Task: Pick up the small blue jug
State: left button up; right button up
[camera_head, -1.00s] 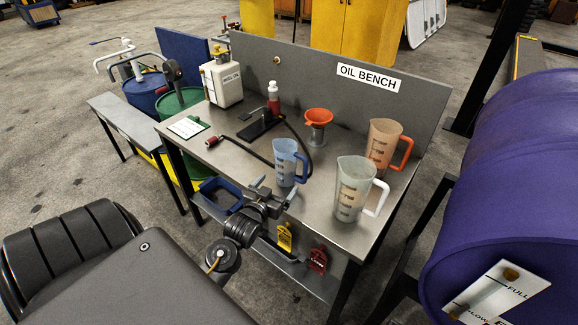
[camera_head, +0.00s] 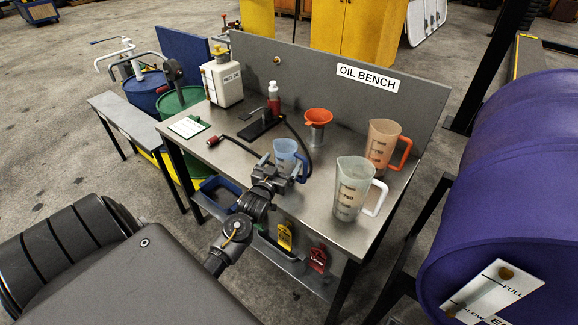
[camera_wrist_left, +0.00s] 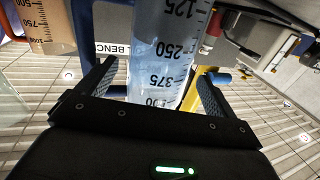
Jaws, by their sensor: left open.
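The small blue jug (camera_head: 286,153) stands upright on the metal bench top (camera_head: 237,160), and its lower part is hidden behind my left gripper in the head view. My left gripper (camera_head: 280,166) is open at the near side of the jug. In the left wrist view the jug (camera_wrist_left: 160,60), with its printed scale, lies between the two open fingers (camera_wrist_left: 150,85), with a gap to the right-hand finger. Whether either finger touches it I cannot tell. My right gripper is not in view.
A clear jug (camera_head: 350,200) and an orange-tinted jug (camera_head: 382,140) stand right of the blue jug. A funnel (camera_head: 318,118) and a black hose pump (camera_head: 262,125) are behind it. A purple drum (camera_head: 500,190) is at the right.

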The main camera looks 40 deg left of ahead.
pick_arm(q)
jog(key=p+x, duration=0.1)
jog(key=x, duration=0.3)
jog(key=shift+d+r, duration=0.1)
jog(key=shift+r, duration=0.05)
jog(key=shift+w+p, duration=0.3)
jog(key=shift+w, duration=0.25)
jog(key=c, duration=1.2)
jog(key=shift+c, duration=0.4)
